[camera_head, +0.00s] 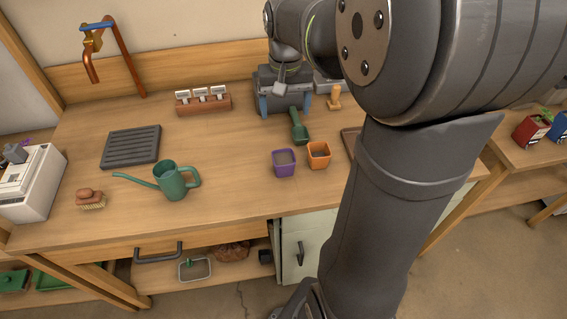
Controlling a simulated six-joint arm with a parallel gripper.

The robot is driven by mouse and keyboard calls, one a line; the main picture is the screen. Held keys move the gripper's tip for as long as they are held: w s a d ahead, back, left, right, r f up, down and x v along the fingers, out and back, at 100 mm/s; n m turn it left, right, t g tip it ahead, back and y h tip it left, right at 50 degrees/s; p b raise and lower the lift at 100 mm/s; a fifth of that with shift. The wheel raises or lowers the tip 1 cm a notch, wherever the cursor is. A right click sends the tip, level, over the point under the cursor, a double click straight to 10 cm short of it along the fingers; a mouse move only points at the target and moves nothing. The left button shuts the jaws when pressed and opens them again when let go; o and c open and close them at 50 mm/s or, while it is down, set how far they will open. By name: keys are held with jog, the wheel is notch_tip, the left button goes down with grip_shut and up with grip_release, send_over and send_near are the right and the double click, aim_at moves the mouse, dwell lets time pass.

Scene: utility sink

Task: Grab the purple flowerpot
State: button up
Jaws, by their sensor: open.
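A green watering can (174,184), a dark slatted tray (131,147) and a brush (90,200) are at left. A wooden label holder (203,101) and a small wooden tool (335,97) are at the back.

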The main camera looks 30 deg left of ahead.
jog(key=s+d, duration=0.1)
jog(key=s, duration=0.2)
send_over(284, 159)
jog(key=s, duration=0.1)
jog(key=shift+n, duration=0.4)
notch_tip(284, 159, down, 11)
jog(key=shift+r, duration=0.1)
jog(key=shift+w+f, duration=0.25)
jog(key=shift+f, duration=1.35)
jog(key=shift+w+f, duration=0.2)
jog(key=shift+f, duration=1.35)
jog(key=shift+c, duration=0.4)
jog(key=c, duration=1)
